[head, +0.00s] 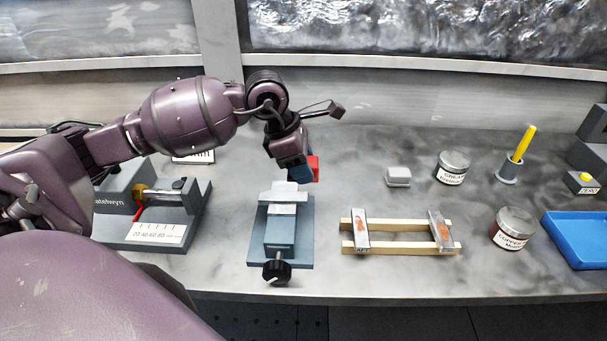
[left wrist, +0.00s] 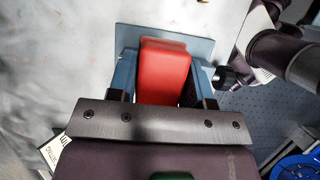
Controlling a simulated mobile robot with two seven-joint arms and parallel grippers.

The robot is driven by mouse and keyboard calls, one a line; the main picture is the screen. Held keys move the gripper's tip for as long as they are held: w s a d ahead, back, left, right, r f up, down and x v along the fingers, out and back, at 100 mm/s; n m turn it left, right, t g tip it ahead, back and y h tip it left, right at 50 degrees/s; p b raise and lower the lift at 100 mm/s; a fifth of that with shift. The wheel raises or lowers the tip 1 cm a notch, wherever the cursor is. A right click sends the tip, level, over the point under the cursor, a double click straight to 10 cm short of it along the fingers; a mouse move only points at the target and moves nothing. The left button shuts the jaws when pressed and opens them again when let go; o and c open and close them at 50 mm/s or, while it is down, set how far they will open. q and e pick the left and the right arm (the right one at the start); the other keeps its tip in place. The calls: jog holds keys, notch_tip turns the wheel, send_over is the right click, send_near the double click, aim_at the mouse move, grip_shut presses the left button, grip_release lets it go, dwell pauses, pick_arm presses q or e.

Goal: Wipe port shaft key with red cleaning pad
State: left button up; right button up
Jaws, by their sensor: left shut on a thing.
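My left gripper (head: 303,171) is shut on the red cleaning pad (head: 314,167), just behind and above the blue-grey vise (head: 281,238). In the left wrist view the red pad (left wrist: 164,72) sits between the two fingers, with the vise base plate (left wrist: 196,43) below. The vise has a pale grey piece (head: 283,197) at its jaws; I cannot tell whether it is a key. Two small metal bars with orange-brown patches, a left one (head: 361,230) and a right one (head: 440,231), lie across wooden rails. Their labels are too small to read surely. My right gripper is not in view.
A grey gauge device (head: 155,212) stands left of the vise. To the right are a small grey block (head: 398,176), two labelled jars (head: 453,166) (head: 514,228), a yellow stick (head: 523,144) in a holder and a blue tray (head: 580,240). The bench between vise and rails is clear.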

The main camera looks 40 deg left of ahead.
pick_arm(q)
jog(key=shift+r, duration=0.9)
jog(key=shift+r+p, duration=0.3)
jog(key=shift+p, duration=0.05)
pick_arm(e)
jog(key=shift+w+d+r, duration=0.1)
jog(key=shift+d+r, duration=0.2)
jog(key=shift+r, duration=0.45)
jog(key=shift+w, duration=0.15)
